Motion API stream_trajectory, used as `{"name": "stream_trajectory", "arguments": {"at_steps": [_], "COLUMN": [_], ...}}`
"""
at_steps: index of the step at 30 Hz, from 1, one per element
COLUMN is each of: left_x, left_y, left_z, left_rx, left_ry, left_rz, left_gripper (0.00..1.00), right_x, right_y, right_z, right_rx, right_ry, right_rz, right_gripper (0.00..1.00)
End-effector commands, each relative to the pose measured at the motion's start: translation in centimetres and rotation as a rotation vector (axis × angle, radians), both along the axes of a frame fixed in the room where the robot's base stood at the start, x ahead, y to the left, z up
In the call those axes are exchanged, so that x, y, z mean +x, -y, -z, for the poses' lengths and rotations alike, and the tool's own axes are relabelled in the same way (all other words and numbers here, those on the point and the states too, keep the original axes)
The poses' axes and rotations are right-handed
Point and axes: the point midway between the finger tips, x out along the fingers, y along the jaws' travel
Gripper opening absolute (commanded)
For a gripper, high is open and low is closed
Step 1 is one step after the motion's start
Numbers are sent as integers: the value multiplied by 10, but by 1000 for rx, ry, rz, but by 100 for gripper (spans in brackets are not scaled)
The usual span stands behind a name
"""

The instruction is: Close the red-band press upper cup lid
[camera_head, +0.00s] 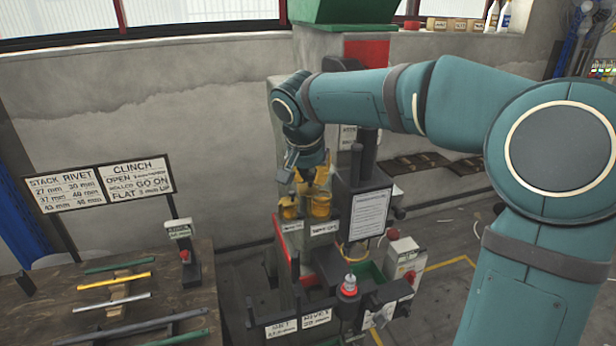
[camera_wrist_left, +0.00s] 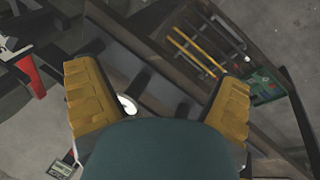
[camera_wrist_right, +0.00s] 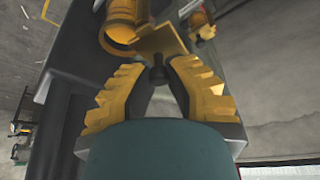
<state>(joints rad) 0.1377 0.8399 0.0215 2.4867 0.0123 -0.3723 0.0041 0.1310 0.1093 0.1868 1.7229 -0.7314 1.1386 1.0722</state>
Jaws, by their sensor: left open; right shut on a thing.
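The press (camera_head: 367,52) has a red band high on its column, behind my right arm. Two yellow cups sit at its front, a left one (camera_head: 288,208) and a right one (camera_head: 320,204). My right gripper (camera_head: 310,178) is just above them. In the right wrist view a yellow cup (camera_wrist_right: 118,34) shows its round rim, with a flat yellow lid plate (camera_wrist_right: 160,42) beside it. The right fingers (camera_wrist_right: 158,88) are shut on the lid's dark knob (camera_wrist_right: 158,74). My left gripper (camera_wrist_left: 160,100) is open and empty, seen only in its wrist view.
A wooden table (camera_head: 60,300) with coloured rods and a sign board (camera_head: 100,188) stands at the left. A red-topped button post (camera_head: 348,285) and labelled bins stand low before the press. A concrete wall (camera_head: 150,110) is behind. Floor shows at the right.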

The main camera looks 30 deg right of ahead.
Motion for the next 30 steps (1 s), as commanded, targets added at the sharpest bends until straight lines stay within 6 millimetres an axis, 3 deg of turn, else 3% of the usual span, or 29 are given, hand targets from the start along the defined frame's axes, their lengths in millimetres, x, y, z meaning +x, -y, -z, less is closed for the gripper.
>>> {"name": "stream_trajectory", "arguments": {"at_steps": [12,30], "left_x": [0,1], "left_y": [1,1], "left_z": [18,19], "left_rx": [3,4], "left_ry": [-1,0], "left_rz": [0,0], "left_gripper": [93,93], "right_x": [-8,-26], "right_y": [8,15], "right_z": [1,0], "right_rx": [-1,-2], "right_ry": [2,1], "right_rz": [378,950], "right_gripper": [0,0]}}
